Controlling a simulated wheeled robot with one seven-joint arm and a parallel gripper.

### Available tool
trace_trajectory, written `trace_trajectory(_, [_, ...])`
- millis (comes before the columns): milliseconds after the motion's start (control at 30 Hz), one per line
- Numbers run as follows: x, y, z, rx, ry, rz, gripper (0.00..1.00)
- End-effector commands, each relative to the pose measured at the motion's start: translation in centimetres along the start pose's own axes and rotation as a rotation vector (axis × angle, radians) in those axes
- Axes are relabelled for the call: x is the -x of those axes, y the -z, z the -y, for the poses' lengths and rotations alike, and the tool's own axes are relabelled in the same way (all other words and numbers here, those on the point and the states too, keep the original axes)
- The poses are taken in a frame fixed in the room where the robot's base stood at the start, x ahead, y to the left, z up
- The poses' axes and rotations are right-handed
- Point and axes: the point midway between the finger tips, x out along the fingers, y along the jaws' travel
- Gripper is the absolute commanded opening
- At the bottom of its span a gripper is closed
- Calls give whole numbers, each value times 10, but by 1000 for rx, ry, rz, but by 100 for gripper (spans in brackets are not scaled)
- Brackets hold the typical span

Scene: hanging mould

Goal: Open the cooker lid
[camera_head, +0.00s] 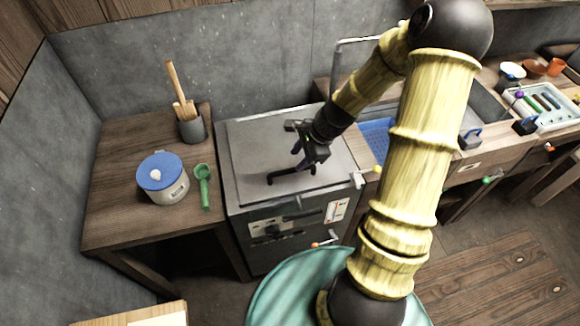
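The cooker (280,235) is a grey metal box in the middle of the view, between two wooden worktops. Its flat grey lid (250,150) lies level on top and looks closed. A dark bar handle (283,177) is on the lid near its front edge. My gripper (299,155) points down over the lid, just behind and above the right part of the handle. Whether its fingers touch the handle or stay apart from it is unclear. The fingers are small and dark, and their opening cannot be made out.
On the left worktop (115,215) stand a white pot with a blue lid (163,178), a green scoop (203,185) and a grey holder with wooden utensils (190,128). A blue rack (376,137) and a tool tray (545,105) are at right. A wall stands behind.

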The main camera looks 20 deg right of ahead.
Motion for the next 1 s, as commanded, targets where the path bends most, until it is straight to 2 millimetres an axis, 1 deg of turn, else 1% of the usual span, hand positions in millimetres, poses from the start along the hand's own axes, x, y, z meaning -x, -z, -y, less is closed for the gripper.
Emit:
trace_trajectory(33, [-9, -1, -1, 0, -4, 4, 38])
trace_trajectory(200, [-34, -1, -1, 1, -4, 3, 38])
trace_trajectory(400, [-58, -1, 0, 2, -2, 2, 38])
trace_trajectory(567, [-66, -1, 0, 2, 0, 0, 38])
trace_trajectory(800, [-67, -1, 0, 3, 0, 0, 38])
trace_trajectory(833, [-67, -1, 0, 3, -1, 0, 36])
trace_trajectory(967, [-67, -1, 0, 3, -1, 0, 10])
trace_trajectory(1000, [-67, -1, 0, 3, -1, 0, 3])
